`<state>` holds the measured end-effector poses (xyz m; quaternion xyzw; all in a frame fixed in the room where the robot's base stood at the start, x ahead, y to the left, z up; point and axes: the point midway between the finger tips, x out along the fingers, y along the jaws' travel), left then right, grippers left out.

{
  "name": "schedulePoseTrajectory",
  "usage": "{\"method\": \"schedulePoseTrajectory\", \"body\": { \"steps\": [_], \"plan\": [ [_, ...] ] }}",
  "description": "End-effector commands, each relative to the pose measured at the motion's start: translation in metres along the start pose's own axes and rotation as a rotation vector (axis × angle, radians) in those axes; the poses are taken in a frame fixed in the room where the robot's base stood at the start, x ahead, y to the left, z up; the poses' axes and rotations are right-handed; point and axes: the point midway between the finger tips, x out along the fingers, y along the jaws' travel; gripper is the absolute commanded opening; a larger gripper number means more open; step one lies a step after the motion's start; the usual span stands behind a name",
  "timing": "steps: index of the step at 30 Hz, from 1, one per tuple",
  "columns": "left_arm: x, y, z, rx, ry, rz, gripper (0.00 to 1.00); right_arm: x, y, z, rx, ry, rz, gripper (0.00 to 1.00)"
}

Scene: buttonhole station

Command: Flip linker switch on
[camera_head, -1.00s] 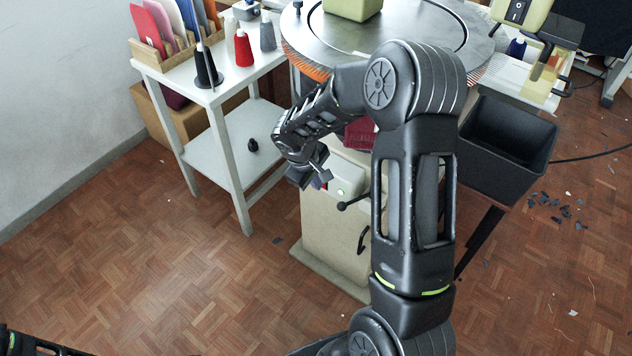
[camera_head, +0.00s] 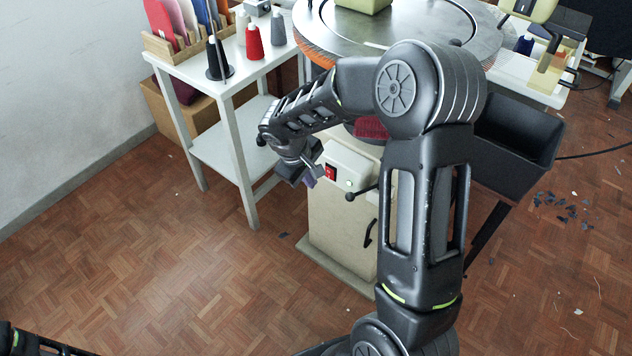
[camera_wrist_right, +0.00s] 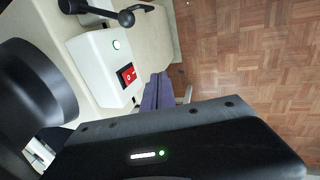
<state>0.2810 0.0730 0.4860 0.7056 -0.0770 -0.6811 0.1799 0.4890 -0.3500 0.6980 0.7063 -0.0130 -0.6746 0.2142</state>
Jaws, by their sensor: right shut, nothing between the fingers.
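The linker switch (camera_head: 330,172) is a red rocker on a white box (camera_head: 350,165) at the top of the beige machine cabinet. It also shows in the right wrist view (camera_wrist_right: 127,75). A round pale-green light (camera_wrist_right: 116,44) sits beside it. My right gripper (camera_head: 309,181) is just left of the switch in the head view, apart from it. Its purple fingertips (camera_wrist_right: 157,92) are closed together and empty, beside the box in the wrist view. Which side of the rocker is pressed is too small to tell. My left gripper is out of view.
A black ball-ended lever (camera_head: 351,196) sticks out beside the box. A white side table (camera_head: 205,70) with thread cones stands left, and a black bin (camera_head: 517,135) stands right. The round linker dial (camera_head: 400,30) is above.

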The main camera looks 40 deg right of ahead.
Motion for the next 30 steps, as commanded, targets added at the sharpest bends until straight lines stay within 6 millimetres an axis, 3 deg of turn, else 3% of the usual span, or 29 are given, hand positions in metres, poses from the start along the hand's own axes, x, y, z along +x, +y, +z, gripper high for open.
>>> {"method": "schedulePoseTrajectory", "body": {
  "steps": [3, 9, 30],
  "plan": [
    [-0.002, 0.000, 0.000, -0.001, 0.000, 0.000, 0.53, -0.026, -0.006, -0.002, -0.003, 0.005, 0.001, 0.00],
    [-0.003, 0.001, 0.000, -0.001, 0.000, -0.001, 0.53, -0.049, -0.012, -0.001, -0.002, 0.003, 0.000, 0.00],
    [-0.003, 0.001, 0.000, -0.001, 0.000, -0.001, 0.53, -0.054, -0.014, -0.002, -0.009, 0.010, -0.002, 0.00]
  ]
}}
